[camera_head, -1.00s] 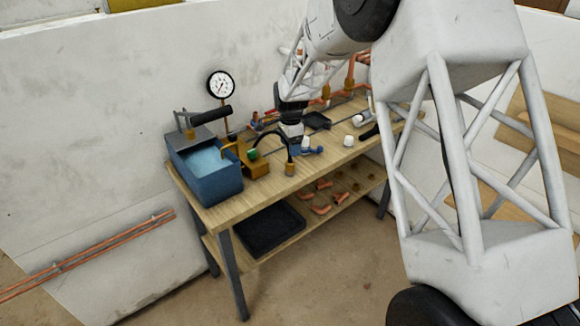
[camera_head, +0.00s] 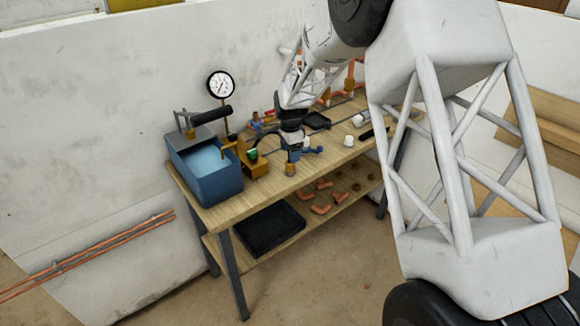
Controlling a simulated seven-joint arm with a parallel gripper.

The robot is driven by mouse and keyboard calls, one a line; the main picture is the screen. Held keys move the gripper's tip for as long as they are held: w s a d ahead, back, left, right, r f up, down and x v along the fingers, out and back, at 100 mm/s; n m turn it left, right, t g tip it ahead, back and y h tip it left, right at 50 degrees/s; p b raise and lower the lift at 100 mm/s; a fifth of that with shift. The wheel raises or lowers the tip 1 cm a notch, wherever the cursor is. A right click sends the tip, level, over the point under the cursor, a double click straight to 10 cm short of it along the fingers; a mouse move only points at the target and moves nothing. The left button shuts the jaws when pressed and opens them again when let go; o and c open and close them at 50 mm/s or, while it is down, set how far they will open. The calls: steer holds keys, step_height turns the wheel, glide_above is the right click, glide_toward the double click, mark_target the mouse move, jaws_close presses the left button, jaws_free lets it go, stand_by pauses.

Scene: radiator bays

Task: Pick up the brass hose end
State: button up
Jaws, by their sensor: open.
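The brass hose end (camera_head: 290,169) is a small brass fitting standing at the front edge of the wooden bench top. A black hose (camera_head: 266,134) arches to it from the brass block (camera_head: 256,165) of the blue test pump (camera_head: 214,184). My gripper (camera_head: 292,157) points down just above the hose end and is open. It hides the hose's last stretch and the top of the hose end. I cannot tell whether the fingers are around the hose end or only above it.
The pump's water tank and black handle (camera_head: 211,115) stand left of my gripper, with a round gauge (camera_head: 221,85) behind. Copper elbows (camera_head: 321,209) lie on the lower shelf (camera_head: 278,237).

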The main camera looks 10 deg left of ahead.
mark_target(290, 167)
steer(key=shift+s+f, duration=0.2)
steer(key=shift+f, duration=2.4)
steer(key=c, duration=0.8)
